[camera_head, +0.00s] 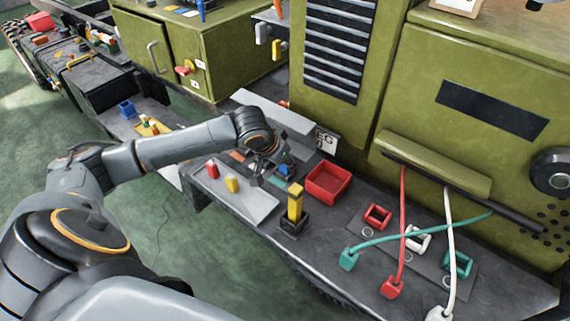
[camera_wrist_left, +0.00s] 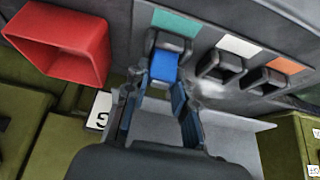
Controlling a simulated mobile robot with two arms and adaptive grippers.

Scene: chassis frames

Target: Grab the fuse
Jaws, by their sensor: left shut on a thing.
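A blue fuse (camera_wrist_left: 165,67) stands at a black socket beside a teal label (camera_wrist_left: 176,23) in the left wrist view. My left gripper (camera_wrist_left: 157,88) has its two fingers on either side of the fuse and is shut on it. In the head view the left gripper (camera_head: 272,172) is at the bench's far edge, partly hiding the blue fuse (camera_head: 285,170). I cannot tell whether the fuse is fully seated. My right gripper is not in view.
A red open box (camera_head: 328,183) is right of the gripper. A yellow post in a black holder (camera_head: 294,205) stands in front. Teal, red and white cables (camera_head: 403,225) cross the bench's right side. Green cabinets (camera_head: 470,120) rise behind. Two empty-looking sockets (camera_wrist_left: 221,65) adjoin the fuse.

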